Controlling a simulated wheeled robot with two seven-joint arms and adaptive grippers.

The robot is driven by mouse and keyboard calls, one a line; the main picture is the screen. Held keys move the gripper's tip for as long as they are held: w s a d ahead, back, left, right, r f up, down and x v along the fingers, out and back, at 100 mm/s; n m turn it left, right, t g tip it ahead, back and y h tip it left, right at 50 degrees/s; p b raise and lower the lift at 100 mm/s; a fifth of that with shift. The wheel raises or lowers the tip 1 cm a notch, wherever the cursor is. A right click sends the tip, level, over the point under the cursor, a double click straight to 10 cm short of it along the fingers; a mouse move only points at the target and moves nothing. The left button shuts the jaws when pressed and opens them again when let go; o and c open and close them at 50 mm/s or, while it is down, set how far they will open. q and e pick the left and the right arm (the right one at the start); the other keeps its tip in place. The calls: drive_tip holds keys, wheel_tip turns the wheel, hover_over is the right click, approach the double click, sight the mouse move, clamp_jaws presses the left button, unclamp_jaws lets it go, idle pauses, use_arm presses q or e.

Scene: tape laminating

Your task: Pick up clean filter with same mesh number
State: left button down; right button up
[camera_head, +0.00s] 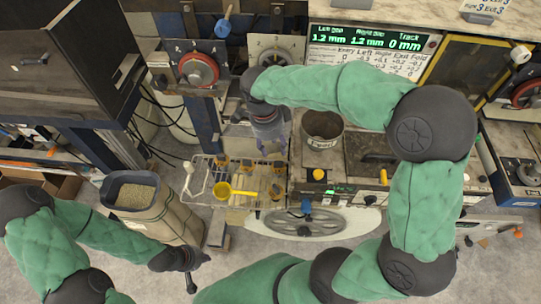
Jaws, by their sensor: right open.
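Several small filters with orange-brown parts sit in a wire rack (205,178) at the middle of the view. One filter (247,166) is in its back row and another (278,190) is near its right end. Their mesh numbers are too small to read. A yellow round-headed tool (222,190) with a long handle lies across the rack's front. My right gripper (272,148) is open and points down just behind the rack's back right part. No held object shows in it. My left gripper (191,284) hangs low at the left, in front of the rack and apart from it; its fingers are unclear.
A bin of granules (160,205) stands left of the rack. A metal pot (322,128) and a panel with a yellow knob (319,175) are to the right. A large handwheel (305,224) is in front. A green display (368,38) is at the back.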

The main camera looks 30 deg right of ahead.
sight(278, 163)
drive_tip(key=f, duration=0.4)
drive_tip(key=shift+d+f+b, duration=0.35)
drive_tip(key=shift+f, duration=0.05)
drive_tip(key=shift+w+f, duration=0.15)
drive_tip(key=shift+f, duration=0.35)
drive_tip(key=f, duration=0.3)
drive_tip(key=d+f, duration=0.1)
drive_tip(key=shift+s+f+b, duration=0.3)
drive_tip(key=shift+f+b, duration=0.05)
drive_tip(key=shift+f, duration=0.05)
clamp_jaws()
